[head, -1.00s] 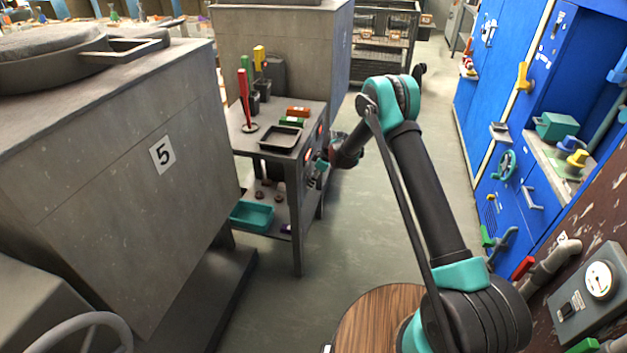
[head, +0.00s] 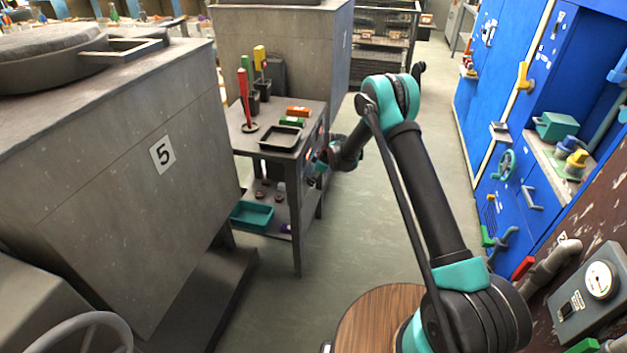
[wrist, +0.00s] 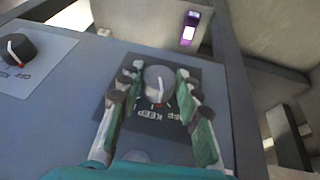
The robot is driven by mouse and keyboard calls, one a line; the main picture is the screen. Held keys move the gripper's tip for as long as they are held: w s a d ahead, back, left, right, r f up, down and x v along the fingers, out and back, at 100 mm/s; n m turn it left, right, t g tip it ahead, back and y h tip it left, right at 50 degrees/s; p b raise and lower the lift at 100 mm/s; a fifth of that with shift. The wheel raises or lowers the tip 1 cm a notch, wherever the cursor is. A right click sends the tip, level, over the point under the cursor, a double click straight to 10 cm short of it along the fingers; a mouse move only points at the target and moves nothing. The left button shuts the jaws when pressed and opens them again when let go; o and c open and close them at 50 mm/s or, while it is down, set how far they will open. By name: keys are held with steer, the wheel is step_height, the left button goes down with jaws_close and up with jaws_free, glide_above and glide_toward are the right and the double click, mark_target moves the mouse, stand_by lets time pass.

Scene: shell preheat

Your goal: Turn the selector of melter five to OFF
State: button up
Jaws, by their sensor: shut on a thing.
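In the wrist view a round grey selector knob (wrist: 158,84) sits on a dark plate, with a red mark at its lower edge. The plate's lettering is upside down: KEEP lies just below the knob and OFF to the lower right. My gripper (wrist: 157,78) is shut on this knob, one finger on each side. In the head view my gripper (head: 322,160) is at the right side of the grey cart, and the knob is hidden there. Melter five (head: 120,170) is the large grey block with a 5 label at left.
A second, black knob (wrist: 16,50) with a red-and-white pointer sits on a light plate to the left. The cart (head: 257,141) carries a dark tray, colored blocks and upright tools. Blue cabinets (head: 540,110) line the right. Open floor (head: 400,210) lies between.

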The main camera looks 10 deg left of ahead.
steer(key=shift+s+f+n+t, duration=0.15)
steer(key=shift+n+t, duration=0.1)
steer(key=shift+t, duration=1)
steer(key=shift+s+n+t, duration=0.15)
steer(key=shift+n+t, duration=0.1)
steer(key=shift+t, duration=1)
steer(key=o, duration=1.2)
steer(key=shift+c, duration=0.2)
steer(key=v, duration=1.2)
steer(key=shift+s+d, duration=0.1)
